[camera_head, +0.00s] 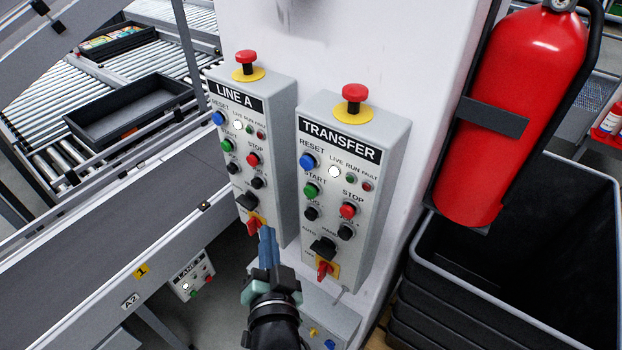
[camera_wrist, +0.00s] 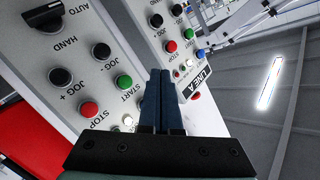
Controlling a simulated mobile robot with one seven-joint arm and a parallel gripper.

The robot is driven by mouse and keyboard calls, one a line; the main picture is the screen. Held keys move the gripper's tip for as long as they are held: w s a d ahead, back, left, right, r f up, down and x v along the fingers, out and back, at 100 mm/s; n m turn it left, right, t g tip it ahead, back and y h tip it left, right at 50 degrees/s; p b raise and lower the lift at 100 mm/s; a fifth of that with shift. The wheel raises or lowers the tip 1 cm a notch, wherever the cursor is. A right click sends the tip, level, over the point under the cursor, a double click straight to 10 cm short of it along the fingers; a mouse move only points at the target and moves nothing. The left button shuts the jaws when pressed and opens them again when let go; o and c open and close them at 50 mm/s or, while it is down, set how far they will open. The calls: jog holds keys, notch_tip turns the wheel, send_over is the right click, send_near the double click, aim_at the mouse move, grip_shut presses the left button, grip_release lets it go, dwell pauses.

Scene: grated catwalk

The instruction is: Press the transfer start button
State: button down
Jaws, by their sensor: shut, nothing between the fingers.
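The TRANSFER box (camera_head: 343,185) is a grey control panel on the white column. Its green START button (camera_head: 310,190) sits left of the red STOP button (camera_head: 347,210) and below the blue RESET button (camera_head: 308,161). My gripper (camera_head: 267,234) is shut and empty, its blue fingers pointing up between the lower parts of the two boxes, left of and below that button. In the wrist view, my fingers (camera_wrist: 158,76) appear beside the green START button (camera_wrist: 124,82), which is to their left and uncovered. I see no contact with the button.
The similar LINE A box (camera_head: 252,150) is just left, with its own green button (camera_head: 227,145). Red mushroom buttons top both boxes. A fire extinguisher (camera_head: 515,110) hangs right, above black crates (camera_head: 440,265). A conveyor (camera_head: 100,235) runs at left.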

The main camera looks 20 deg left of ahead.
aim_at(310, 192)
jog(key=shift+f, duration=0.1)
dwell(0.3)
jog(key=w+d+b, duration=0.3)
jog(key=w+b, duration=0.2)
jog(key=w, duration=0.3)
jog(key=shift+b, duration=0.3)
jog(key=shift+w+d, duration=0.1)
jog(key=shift+w, duration=0.15)
dwell(1.7)
jog(key=shift+w, duration=0.25)
